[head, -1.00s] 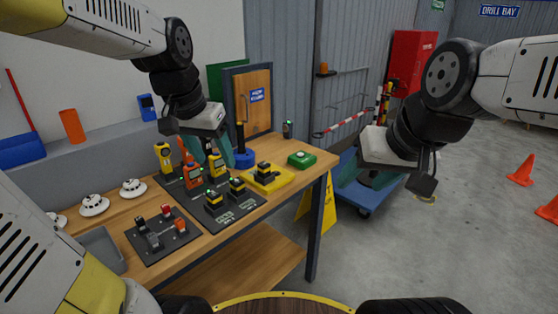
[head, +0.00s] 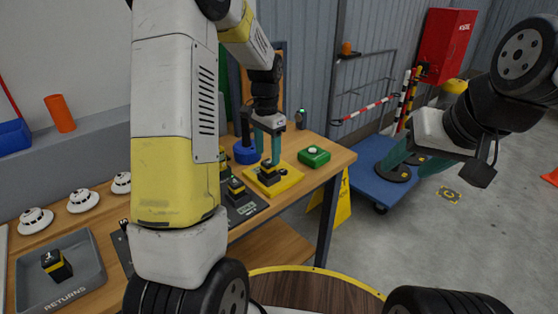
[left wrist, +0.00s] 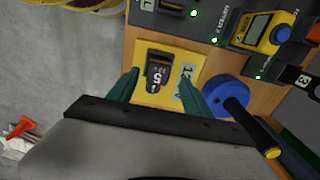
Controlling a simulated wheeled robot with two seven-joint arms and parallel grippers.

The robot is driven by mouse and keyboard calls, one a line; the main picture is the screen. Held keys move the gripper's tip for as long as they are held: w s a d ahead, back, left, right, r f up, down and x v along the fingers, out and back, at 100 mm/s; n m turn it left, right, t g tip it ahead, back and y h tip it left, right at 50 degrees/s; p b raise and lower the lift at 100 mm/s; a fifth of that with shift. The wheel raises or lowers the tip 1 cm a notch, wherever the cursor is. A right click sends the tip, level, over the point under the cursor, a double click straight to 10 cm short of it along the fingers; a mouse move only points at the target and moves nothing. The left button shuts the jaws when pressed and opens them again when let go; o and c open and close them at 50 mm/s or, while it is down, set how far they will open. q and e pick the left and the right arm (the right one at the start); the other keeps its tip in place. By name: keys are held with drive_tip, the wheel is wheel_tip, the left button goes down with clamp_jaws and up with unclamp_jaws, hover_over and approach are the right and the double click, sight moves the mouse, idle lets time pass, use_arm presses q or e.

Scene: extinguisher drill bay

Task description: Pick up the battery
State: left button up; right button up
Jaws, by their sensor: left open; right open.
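A black battery marked 5 (left wrist: 155,74) sits on a yellow plate (left wrist: 183,60) in the left wrist view. In the head view the battery (head: 268,172) stands on the yellow plate (head: 289,180) on the workbench. My left gripper (head: 268,157) is open with its teal fingers pointing down just above the battery. In the left wrist view the left gripper's fingers (left wrist: 160,76) lie on either side of it, without clear contact. Another black and yellow battery (head: 57,266) lies in the grey returns tray (head: 85,283). My right gripper (head: 415,163) is open and empty, off to the right.
A blue round-based stand (head: 245,152) is close to the left gripper. It also shows in the left wrist view (left wrist: 228,94). A green box (head: 314,157) sits right of the plate. The black charger board (head: 242,208) is partly hidden by my left arm. White detectors (head: 83,200) stand left.

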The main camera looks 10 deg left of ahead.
sight(268, 162)
use_arm(q)
wheel_tip(268, 162, down, 4)
drive_tip(key=shift+d+f, duration=0.15)
clamp_jaws()
